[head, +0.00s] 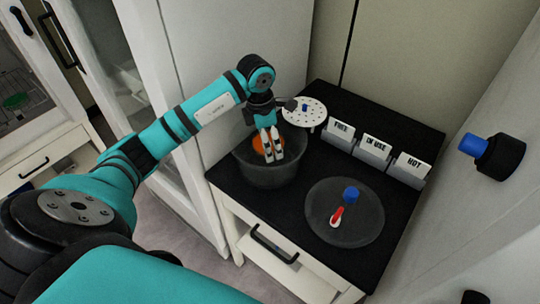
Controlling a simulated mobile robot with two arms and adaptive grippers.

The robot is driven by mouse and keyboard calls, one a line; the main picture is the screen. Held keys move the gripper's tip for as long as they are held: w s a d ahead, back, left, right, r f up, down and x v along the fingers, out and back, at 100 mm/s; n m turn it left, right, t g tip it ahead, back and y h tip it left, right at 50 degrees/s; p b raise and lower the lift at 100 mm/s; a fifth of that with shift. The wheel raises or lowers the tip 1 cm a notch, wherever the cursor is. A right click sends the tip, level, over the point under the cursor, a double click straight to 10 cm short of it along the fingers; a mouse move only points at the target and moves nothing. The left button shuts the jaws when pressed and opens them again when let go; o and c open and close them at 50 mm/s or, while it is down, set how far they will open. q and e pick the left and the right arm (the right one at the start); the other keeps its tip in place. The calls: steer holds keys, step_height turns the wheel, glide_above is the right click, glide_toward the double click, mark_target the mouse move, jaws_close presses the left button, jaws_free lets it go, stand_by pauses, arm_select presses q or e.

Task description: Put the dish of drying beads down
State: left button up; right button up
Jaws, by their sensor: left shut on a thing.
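My left gripper (268,157) points down into a dark round pot (268,178) at the back left of the black-topped cabinet. It is shut on the dish of drying beads (258,144), which shows as an orange patch beside and behind the fingers, inside the pot's mouth. The fingers and the pot wall hide most of the dish. I cannot tell whether its underside touches the pot's floor. My right gripper is not in view.
A dark round lid (366,225) with a blue knob and red-and-white tap lies at the front right. A white perforated plate (303,118) is behind the pot. Labelled holders FREE (340,134), IN USE (374,149) and HOT (409,166) line the back edge.

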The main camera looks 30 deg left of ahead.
arm_select(q)
step_height(320, 180, down, 2)
steer(key=shift+f, duration=0.15)
step_height(320, 180, down, 4)
steer(key=shift+r+p, duration=0.15)
steer(key=shift+p, duration=0.3)
steer(key=shift+f, duration=0.2)
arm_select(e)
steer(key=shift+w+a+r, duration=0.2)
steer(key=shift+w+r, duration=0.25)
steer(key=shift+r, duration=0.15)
arm_select(q)
steer(key=shift+f, duration=0.1)
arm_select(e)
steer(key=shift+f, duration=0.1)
arm_select(q)
steer(key=o, duration=1.1)
steer(key=shift+o, duration=0.2)
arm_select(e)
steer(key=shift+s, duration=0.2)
